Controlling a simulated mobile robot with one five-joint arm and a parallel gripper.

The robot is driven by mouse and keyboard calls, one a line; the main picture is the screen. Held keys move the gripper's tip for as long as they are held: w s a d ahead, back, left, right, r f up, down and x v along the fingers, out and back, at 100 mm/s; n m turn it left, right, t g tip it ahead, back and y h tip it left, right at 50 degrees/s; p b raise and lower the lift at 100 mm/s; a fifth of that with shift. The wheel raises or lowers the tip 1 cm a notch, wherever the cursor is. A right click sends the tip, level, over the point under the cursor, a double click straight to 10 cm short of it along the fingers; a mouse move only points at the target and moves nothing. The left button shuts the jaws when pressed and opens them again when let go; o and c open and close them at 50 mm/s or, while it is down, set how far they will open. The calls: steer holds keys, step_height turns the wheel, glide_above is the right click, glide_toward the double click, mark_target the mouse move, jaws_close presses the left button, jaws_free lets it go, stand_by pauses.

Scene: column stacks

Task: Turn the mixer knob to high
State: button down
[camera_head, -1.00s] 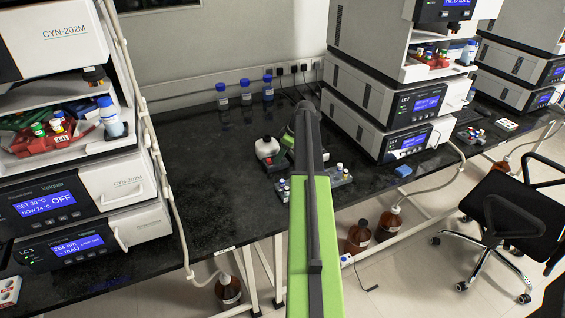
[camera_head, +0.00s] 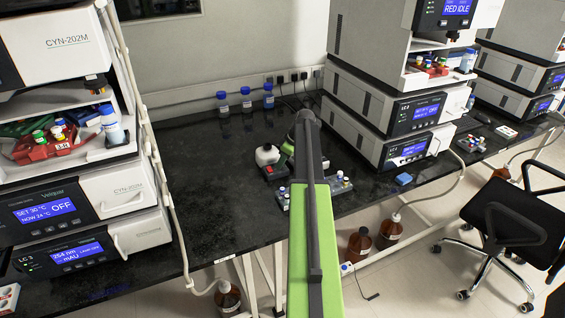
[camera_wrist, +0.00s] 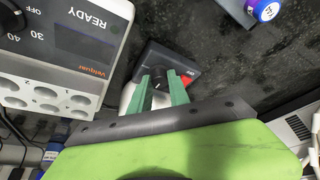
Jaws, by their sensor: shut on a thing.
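The mixer (camera_head: 268,156) is a small device with a dark base, a red part and a white rounded top, on the black bench left of my arm in the head view. In the wrist view its dark face (camera_wrist: 150,58) shows, with a small black knob (camera_wrist: 161,78) on it and the word OFF to the knob's right. The two green fingers of my gripper (camera_wrist: 162,80) stand on either side of the knob and are shut on it. I cannot read the knob's setting. In the head view my arm hides the fingers.
A Velquar unit (camera_wrist: 95,35) with a READY screen, a dial and a block of round wells stands left of the mixer in the wrist view. Several blue-capped bottles (camera_head: 246,103) stand at the bench's back. Instrument stacks flank the bench; its left middle (camera_head: 205,170) is clear.

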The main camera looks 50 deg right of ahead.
steer(key=m, duration=0.1)
steer(key=m+h, duration=0.1)
steer(key=m, duration=0.1)
steer(key=shift+s+a+m, duration=0.15)
steer(key=shift+a+m, duration=0.05)
steer(key=shift+m, duration=0.1)
steer(key=m+h, duration=0.2)
steer(key=m, duration=0.3)
steer(key=shift+a, duration=0.1)
steer(key=m+h, duration=0.1)
steer(key=m, duration=0.1)
steer(key=m+g, duration=0.1)
steer(key=m, duration=0.1)
steer(key=shift+m+h, duration=0.4)
steer(key=shift+w+a+m+g+h, duration=0.1)
steer(key=shift+m+g+h, duration=0.2)
steer(key=shift+m, duration=0.7)
steer(key=shift+w+m+g+h, duration=0.1)
steer(key=shift+m+g, duration=0.3)
steer(key=shift+m, duration=0.6)
steer(key=c, duration=1.2)
jaws_free()
steer(key=shift+c, duration=0.2)
